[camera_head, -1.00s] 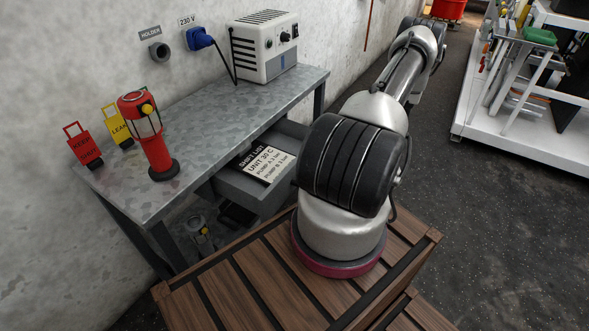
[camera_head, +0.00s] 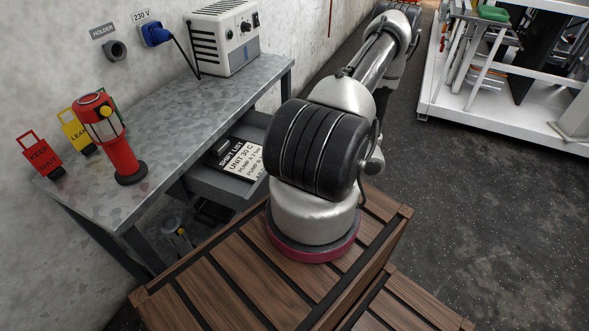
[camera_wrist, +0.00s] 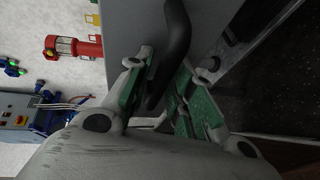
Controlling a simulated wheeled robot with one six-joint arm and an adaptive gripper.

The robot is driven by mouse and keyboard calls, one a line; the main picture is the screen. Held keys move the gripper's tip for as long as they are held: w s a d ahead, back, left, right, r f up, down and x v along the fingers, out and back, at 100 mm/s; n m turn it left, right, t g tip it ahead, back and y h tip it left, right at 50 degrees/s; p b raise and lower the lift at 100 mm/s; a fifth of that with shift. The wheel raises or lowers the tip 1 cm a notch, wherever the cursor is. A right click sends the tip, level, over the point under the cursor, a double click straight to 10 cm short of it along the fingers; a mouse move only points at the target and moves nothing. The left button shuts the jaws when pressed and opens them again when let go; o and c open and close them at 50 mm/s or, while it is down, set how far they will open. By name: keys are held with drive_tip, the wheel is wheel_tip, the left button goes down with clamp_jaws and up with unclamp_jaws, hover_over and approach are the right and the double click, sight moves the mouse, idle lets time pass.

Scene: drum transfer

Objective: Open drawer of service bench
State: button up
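The service bench (camera_head: 185,105) is a grey metal table along the wall. Its drawer (camera_head: 205,187) stands open below the bench top, with a black-and-white shift list (camera_head: 238,158) lying in it. In the wrist view the grey drawer front (camera_wrist: 130,22) is close, with a dark curved handle (camera_wrist: 178,30) on it. My gripper (camera_wrist: 165,75) has its green-padded fingers on either side of this handle and appears shut on it. In the head view my arm hides the gripper and the handle.
A red lamp (camera_head: 118,155), a red tag (camera_head: 40,155), a yellow tag (camera_head: 76,132) and a white power unit (camera_head: 225,40) stand on the bench. A white rack (camera_head: 500,120) stands at the right. Dark floor (camera_head: 450,200) lies clear between.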

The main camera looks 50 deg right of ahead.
drive_tip(key=v, duration=1.2)
drive_tip(key=shift+r, duration=0.15)
